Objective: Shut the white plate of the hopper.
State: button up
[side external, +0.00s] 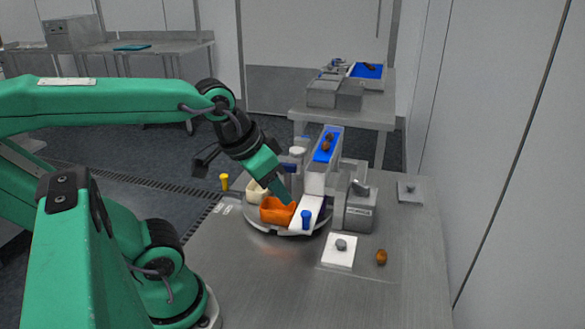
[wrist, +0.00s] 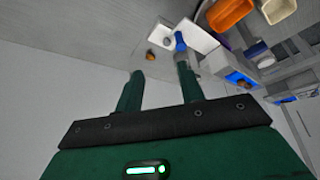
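The hopper (side external: 320,172) is a tall white housing with a blue channel holding brown dates. A white plate (side external: 312,206) with an upright blue knob (side external: 305,219) extends from its foot, over the turntable's edge. In the wrist view the blue knob (wrist: 180,42) stands just beyond my right-hand finger. My gripper (side external: 286,199) is above the turntable, just left of the plate and over the orange bowl. The wrist view shows my gripper (wrist: 160,72) with its fingers apart and nothing between them. I cannot tell whether a finger touches the knob.
An orange bowl (side external: 276,211) and a cream bowl (side external: 257,190) sit on the round turntable (side external: 268,223). A grey box (side external: 360,211) stands right of the hopper. A white square with a grey knob (side external: 338,258) and a brown date (side external: 381,257) lie in front.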

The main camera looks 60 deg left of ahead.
jog(key=w+n, duration=0.1)
jog(key=n+g, duration=0.5)
jog(key=n, duration=0.5)
send_over(306, 213)
jog(key=f, duration=0.6)
jog(key=shift+s+d, duration=0.15)
jog(key=shift+s, duration=0.1)
jog(key=shift+w+a+f+n, duration=0.2)
jog(key=shift+w+f+n, duration=0.1)
jog(key=shift+f, duration=0.05)
jog(key=shift+f, duration=0.15)
jog(key=shift+f, duration=3.75)
grip_shut()
